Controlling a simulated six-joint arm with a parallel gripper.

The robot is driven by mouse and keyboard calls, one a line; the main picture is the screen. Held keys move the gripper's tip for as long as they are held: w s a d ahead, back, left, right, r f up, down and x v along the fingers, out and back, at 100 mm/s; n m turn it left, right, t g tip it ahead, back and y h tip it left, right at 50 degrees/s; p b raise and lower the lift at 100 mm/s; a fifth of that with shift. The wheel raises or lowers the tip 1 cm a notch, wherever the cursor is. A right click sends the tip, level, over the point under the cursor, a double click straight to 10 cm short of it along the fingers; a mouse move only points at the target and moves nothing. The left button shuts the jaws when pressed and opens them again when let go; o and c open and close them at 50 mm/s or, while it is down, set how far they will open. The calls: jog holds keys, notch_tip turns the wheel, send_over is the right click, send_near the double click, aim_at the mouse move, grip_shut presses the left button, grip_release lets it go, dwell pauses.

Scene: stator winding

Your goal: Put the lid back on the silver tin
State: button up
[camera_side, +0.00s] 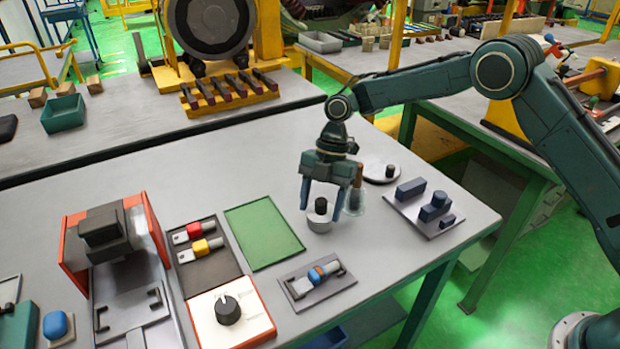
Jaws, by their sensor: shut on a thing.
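The silver tin (319,222) stands on the grey table as a short, shiny cylinder. A black knob (321,205) shows at its top, which I take to be the lid's knob. My gripper (320,208) points down over the tin, one finger on each side of the knob, shut on the lid. The fingertips are level with the top of the tin. I cannot tell whether the lid is seated or slightly above the rim.
A clear glass jar (355,203) stands close to the right finger. Behind it is a pale round disc (375,166) with a black knob. A tray with dark blue blocks (436,206) lies right, a green mat (262,235) left, and a small plate with a blue-orange part (318,275) in front.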

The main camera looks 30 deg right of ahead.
aim_at(322, 200)
dwell(0.3)
jog(key=o, duration=1.1)
jog(key=shift+c, duration=0.2)
jog(key=shift+o, duration=0.4)
jog(key=shift+o, duration=0.8)
jog(key=shift+r, duration=3.5)
